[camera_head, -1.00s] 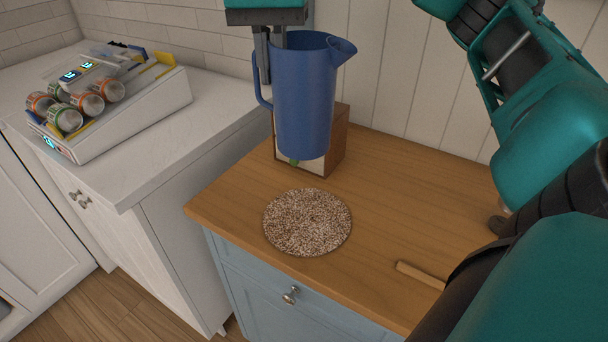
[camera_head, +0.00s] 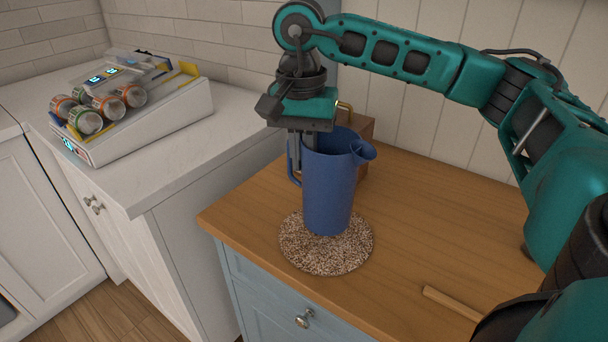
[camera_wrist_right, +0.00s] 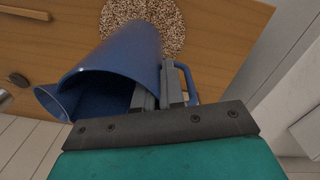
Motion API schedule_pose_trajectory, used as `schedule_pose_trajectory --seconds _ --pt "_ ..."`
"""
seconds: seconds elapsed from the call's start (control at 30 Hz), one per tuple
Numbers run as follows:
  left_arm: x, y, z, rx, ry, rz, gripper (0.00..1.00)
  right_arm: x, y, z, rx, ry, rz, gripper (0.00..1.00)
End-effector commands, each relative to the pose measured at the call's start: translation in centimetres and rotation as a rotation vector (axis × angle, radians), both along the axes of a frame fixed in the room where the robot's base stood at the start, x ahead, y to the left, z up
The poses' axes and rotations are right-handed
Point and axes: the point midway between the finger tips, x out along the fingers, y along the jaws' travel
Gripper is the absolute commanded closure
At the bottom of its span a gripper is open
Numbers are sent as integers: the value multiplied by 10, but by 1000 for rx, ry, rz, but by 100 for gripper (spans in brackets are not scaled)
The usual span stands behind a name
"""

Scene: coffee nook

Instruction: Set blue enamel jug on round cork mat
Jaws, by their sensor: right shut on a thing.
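The blue enamel jug (camera_head: 328,190) is upright over the back part of the round cork mat (camera_head: 325,256), a speckled brown disc on the wooden counter. I cannot tell whether its base touches the mat. My right gripper (camera_head: 299,158) is shut on the jug at its handle side, with the spout pointing right. In the right wrist view the jug (camera_wrist_right: 118,72) shows beside the fingers (camera_wrist_right: 160,92), its handle (camera_wrist_right: 187,84) between or next to them, and the mat (camera_wrist_right: 150,18) lies beyond. My left gripper is not in view.
A wooden box (camera_head: 362,135) stands close behind the jug. A wooden stick (camera_head: 452,303) lies at the counter's front right. A white dispenser with several cans (camera_head: 110,105) sits on the white counter at left. The wooden counter's right middle (camera_head: 440,220) is clear.

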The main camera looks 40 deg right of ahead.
Motion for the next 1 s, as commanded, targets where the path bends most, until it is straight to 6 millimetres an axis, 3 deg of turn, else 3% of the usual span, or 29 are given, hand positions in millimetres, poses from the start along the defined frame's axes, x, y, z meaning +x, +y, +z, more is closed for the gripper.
schedule_pose_trajectory --seconds 0.23,0.67,0.7,0.93,1.0 --pt "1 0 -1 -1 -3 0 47 -1 0 -35 -1 3 0 100" --pt "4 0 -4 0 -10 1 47 0 0 -43 0 1 1 100" --pt "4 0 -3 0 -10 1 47 -1 0 -42 0 1 1 89" --pt "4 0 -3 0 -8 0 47 -1 0 -42 0 2 1 67" --pt "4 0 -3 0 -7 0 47 -1 0 -42 0 2 1 66"
